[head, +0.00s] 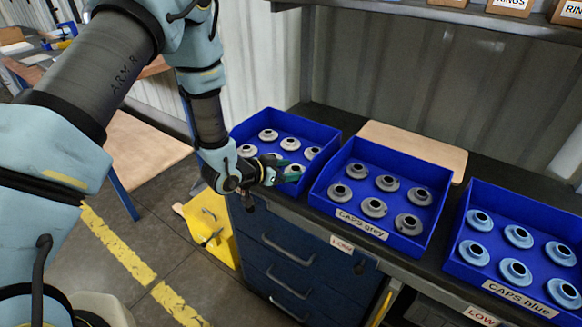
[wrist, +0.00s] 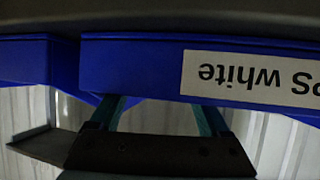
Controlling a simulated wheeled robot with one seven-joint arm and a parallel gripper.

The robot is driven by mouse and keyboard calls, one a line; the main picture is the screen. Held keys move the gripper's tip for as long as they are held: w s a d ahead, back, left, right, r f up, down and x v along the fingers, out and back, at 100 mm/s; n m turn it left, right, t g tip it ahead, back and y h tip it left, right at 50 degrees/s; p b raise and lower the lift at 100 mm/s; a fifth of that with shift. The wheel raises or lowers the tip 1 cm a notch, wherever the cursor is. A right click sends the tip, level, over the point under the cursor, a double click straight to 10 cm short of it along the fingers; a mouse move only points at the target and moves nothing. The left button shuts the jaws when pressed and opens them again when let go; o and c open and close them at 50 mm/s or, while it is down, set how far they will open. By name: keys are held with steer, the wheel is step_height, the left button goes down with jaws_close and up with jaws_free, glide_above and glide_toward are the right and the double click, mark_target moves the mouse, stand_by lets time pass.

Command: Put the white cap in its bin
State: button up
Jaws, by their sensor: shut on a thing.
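The bin for white caps (head: 325,133) is the blue bin at the left end of the bench, with several pale caps in it. Its front wall (wrist: 135,68) and upside-down "white" label (wrist: 255,78) show in the wrist view. My gripper (head: 288,173) is at the bin's front, with its teal fingers reaching over the front wall. In the wrist view the fingertips are hidden behind that wall. My gripper is shut on a white cap, which shows only in part at the fingertips (head: 294,169) in the head view.
A grey-cap bin (head: 425,253) and a blue-cap bin (head: 452,262) stand to the right. A cardboard-coloured board (head: 420,147) lies behind the grey bin. A shelf (head: 420,12) with small boxes hangs above. Blue drawers (head: 290,250) are below the bench.

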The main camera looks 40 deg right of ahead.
steer(key=o, duration=1.2)
steer(key=shift+f, duration=0.1)
steer(key=shift+c, duration=0.2)
